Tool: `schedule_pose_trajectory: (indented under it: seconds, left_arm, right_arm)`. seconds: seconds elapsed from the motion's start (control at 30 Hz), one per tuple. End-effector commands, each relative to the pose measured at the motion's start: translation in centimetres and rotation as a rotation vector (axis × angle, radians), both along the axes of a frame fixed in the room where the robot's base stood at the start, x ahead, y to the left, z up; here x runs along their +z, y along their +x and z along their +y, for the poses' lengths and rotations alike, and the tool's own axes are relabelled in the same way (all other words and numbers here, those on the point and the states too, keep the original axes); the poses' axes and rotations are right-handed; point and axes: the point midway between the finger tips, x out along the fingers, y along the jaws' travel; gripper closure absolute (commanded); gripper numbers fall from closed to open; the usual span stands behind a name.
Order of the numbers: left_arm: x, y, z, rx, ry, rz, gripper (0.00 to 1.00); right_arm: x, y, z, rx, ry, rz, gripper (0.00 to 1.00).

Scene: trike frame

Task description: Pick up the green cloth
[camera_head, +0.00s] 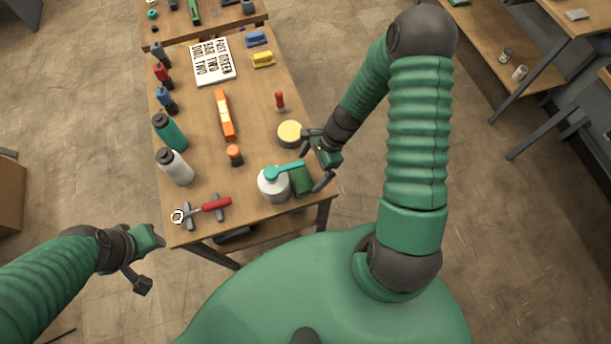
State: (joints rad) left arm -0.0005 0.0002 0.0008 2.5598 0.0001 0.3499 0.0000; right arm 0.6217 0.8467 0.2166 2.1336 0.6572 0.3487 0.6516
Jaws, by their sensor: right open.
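The green cloth (302,180) is a dark green folded piece near the front right edge of the table, just right of a white container. My right gripper (316,158) is open and empty over the table's right edge. It is just behind and to the right of the cloth, with one dark finger close to the cloth's right side. I cannot tell whether they touch.
On the wooden table (255,190) stand the white container (273,186) with a teal-handled tool across it, a yellow-topped tin (290,133), an orange level (225,114), a red-handled tool (215,204) and several bottles along the left edge.

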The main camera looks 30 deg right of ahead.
Motion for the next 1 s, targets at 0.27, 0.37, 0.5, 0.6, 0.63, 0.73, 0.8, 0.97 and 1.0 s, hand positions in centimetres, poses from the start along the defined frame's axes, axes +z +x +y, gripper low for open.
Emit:
schedule_pose_trajectory:
  seconds: [0.27, 0.37, 0.5, 0.6, 0.63, 0.73, 0.8, 0.97, 1.0]
  left_arm:
    - [0.5, 0.0, 0.1, 0.002, 0.000, 0.000, 0.64]
    - [0.5, 0.0, 0.0, 0.002, 0.000, 0.000, 0.64]
    - [0.5, 0.0, 0.0, 0.001, 0.000, 0.000, 0.64]
    - [0.5, 0.0, 0.0, 0.001, 0.000, 0.000, 0.64]
    - [0.5, 0.0, 0.0, 0.001, 0.000, 0.000, 0.64]
    - [0.5, 0.0, 0.0, 0.001, 0.000, 0.000, 0.64]
    - [0.5, 0.0, 0.0, 0.001, 0.000, 0.000, 0.64]
    - [0.5, 0.0, 0.0, 0.001, 0.000, 0.000, 0.64]
    - [0.5, 0.0, 0.0, 0.001, 0.000, 0.000, 0.64]
  right_arm:
    - [-3.5, 0.5, 1.6, 0.002, 0.003, 0.002, 0.00]
    - [-3.6, 0.5, 1.3, 0.004, 0.008, 0.001, 0.00]
    - [-3.6, 0.5, 1.2, 0.004, 0.009, 0.001, 0.09]
    - [-3.6, 0.5, 1.2, 0.003, 0.007, 0.001, 0.22]
    - [-3.6, 0.5, 1.2, 0.003, 0.007, 0.001, 0.26]
    - [-3.5, 0.5, 1.2, 0.003, 0.006, 0.001, 0.39]
    - [-3.5, 0.5, 1.3, 0.003, 0.005, 0.001, 0.48]
    - [-3.5, 0.5, 1.3, 0.003, 0.005, 0.001, 0.59]
    - [-3.5, 0.5, 1.3, 0.003, 0.005, 0.001, 0.59]
